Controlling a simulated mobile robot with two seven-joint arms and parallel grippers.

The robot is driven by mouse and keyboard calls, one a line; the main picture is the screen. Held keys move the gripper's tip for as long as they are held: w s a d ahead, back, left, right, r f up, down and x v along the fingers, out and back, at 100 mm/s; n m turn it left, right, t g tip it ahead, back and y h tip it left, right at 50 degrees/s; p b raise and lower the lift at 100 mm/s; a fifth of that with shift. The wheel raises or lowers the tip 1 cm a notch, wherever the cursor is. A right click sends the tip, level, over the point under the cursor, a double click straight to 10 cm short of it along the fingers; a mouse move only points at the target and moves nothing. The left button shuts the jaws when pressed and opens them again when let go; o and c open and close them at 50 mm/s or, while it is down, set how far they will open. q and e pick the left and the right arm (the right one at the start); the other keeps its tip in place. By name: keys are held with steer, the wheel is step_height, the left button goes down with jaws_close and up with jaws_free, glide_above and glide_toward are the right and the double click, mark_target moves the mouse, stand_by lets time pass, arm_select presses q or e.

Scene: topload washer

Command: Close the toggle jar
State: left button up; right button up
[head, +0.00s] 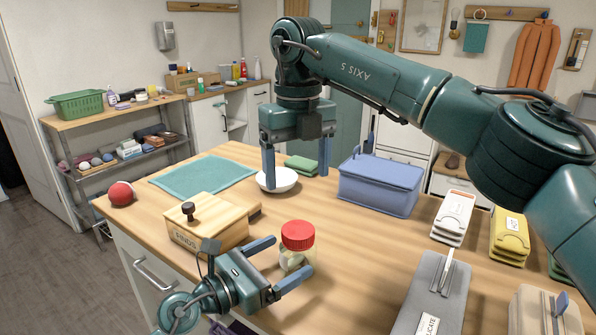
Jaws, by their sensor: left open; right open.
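A clear jar (297,257) with pale contents and a red lid (298,234) stands upright on the wooden table. The lid sits on top of the jar; whether it is fastened I cannot tell, and no toggle is visible. My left gripper (292,255) is open and comes in from the lower left. Its two fingers reach to either side of the jar's body; I cannot tell whether they touch it. My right gripper (297,180) is open and empty, pointing down over the table behind the jar, near the white bowl.
A wooden box with a dark knob (215,222) stands left of the jar. A grey case (430,290) lies to the right.

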arm_select(q)
steer(key=b+v, duration=0.1)
steer(key=v, duration=0.7)
steer(key=shift+s+a, duration=0.25)
